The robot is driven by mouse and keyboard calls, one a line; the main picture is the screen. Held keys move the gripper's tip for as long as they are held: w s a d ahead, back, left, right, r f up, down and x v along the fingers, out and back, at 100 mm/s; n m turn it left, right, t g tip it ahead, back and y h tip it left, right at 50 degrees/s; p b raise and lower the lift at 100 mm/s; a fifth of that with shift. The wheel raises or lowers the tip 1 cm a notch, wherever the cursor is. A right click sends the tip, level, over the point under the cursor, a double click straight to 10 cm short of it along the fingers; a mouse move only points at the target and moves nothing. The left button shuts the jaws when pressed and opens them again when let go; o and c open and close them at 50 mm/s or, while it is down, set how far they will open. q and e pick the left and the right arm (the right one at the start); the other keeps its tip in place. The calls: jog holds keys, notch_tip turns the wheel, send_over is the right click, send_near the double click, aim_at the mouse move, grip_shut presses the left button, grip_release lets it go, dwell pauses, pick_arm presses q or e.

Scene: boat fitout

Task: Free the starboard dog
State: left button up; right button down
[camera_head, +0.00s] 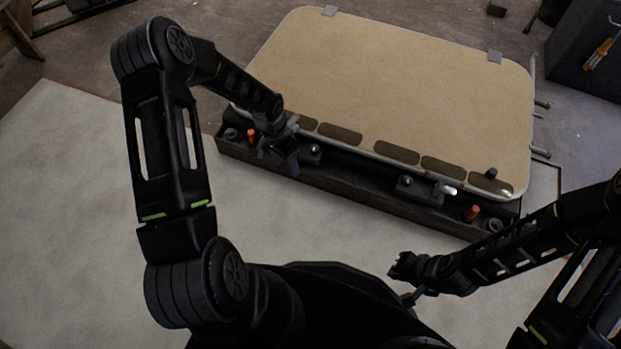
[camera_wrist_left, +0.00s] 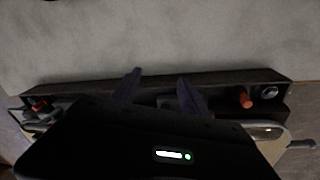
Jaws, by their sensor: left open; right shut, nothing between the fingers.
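The hatch is a tan panel (camera_head: 390,90) with a light rim, over a long dark box (camera_head: 345,190) along its near edge. On the box, one dark fitting with a small bright knob (camera_head: 315,149) sits toward the left, and another (camera_head: 406,181) toward the right, beside a shiny silver piece (camera_head: 446,190). No label shows which is the starboard dog. My left gripper (camera_head: 280,158) is over the left part of the box; in the left wrist view its fingers (camera_wrist_left: 160,92) are spread, with a dark block partly visible between them. My right gripper (camera_head: 398,268) is shut and empty, in front of the box.
Orange pegs stand near the box's left end (camera_head: 251,136) and right end (camera_head: 472,213), each near a round grey ring. Dark oval patches line the panel's near edge. A dark cabinet (camera_head: 590,65) stands at back right. Pale floor (camera_head: 80,210) at left is clear.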

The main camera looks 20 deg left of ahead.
pick_arm(q)
jog(key=s+d+r+h+p, duration=0.1)
jog(key=s+d+r+p, duration=0.1)
jog(key=d, duration=0.3)
jog(key=s+d+r+n+h+p, duration=0.1)
jog(key=s+d+r+p, duration=0.1)
jog(key=d+r+p, duration=0.2)
jog(key=shift+s+d+r+p, duration=0.35)
jog(key=shift+d+p, duration=0.35)
jog(key=shift+d, duration=0.25)
pick_arm(e)
notch_tip(320, 180, up, 8)
jog(key=shift+s+r, duration=0.2)
jog(key=shift+r, duration=0.05)
pick_arm(q)
jog(key=shift+c, duration=0.3)
